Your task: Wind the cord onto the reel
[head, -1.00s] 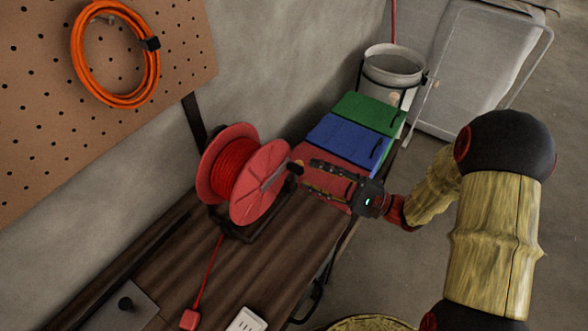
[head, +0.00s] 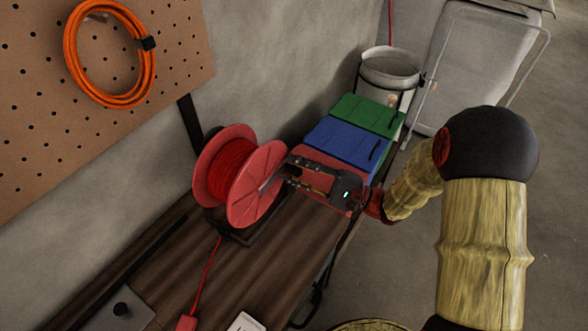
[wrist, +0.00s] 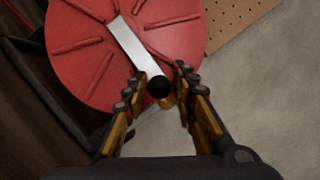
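The red reel (head: 262,197) stands on a dark frame on the wooden bench, with red cord (head: 229,173) wound around its drum. A length of cord runs from the reel down the bench to a red end piece (head: 187,322). In the wrist view, the reel's flange (wrist: 88,60) carries a pale metal crank arm (wrist: 134,48) with a black knob (wrist: 159,87). My gripper (head: 290,170) is at the crank side of the reel. Its fingers (wrist: 159,96) are apart, one on each side of the knob, with gaps showing. In the head view the knob is hard to make out.
Red, blue (head: 343,141) and green (head: 367,114) boxes stand behind my gripper, with a white bucket (head: 391,70) beyond. A wall and a pegboard (head: 30,130) with a coiled orange cord (head: 72,62) are on the left. A white power strip (head: 245,322) lies at the bench front.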

